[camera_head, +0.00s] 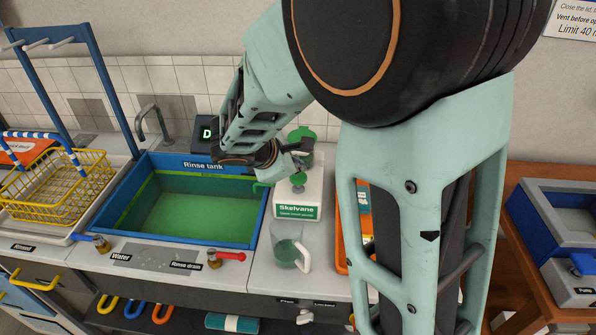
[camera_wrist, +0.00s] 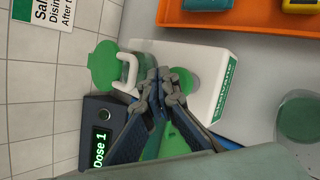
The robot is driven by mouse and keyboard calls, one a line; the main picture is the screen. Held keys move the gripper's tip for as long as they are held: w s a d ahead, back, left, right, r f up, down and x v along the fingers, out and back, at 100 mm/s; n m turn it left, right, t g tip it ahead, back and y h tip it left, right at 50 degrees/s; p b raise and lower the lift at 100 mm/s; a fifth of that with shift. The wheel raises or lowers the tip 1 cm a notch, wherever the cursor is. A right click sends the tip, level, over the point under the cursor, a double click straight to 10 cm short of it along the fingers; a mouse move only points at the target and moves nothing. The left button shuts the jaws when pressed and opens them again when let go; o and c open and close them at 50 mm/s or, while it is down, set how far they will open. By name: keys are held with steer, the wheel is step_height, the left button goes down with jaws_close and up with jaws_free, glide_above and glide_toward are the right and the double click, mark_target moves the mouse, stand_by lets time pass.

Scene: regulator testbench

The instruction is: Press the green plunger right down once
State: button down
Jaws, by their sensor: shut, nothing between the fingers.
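The green plunger (camera_head: 298,179) stands on top of the white Skelvane dispenser (camera_head: 298,212), beside the rinse tank. In the wrist view the plunger (camera_wrist: 185,80) shows as a green disc on the white dispenser (camera_wrist: 206,70), partly hidden behind my fingers. My gripper (camera_head: 301,147) is shut and empty, above the plunger in the head view. The wrist view shows its closed fingertips (camera_wrist: 160,84) beside or over the disc; I cannot tell whether they touch it. The display (camera_wrist: 102,146) reads "Dose 1".
A green-lidded jug (camera_wrist: 132,68) stands behind the dispenser. A clear jug with green liquid (camera_head: 287,250) stands in front of it. The blue-rimmed rinse tank (camera_head: 262,215) lies to the left. An orange tray (camera_wrist: 255,20) is on the dispenser's other side.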

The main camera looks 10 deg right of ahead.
mark_target(297, 177)
steer(key=shift+r, duration=0.15)
step_height(297, 177, up, 5)
steer(key=p, duration=0.4)
stand_by(0.9)
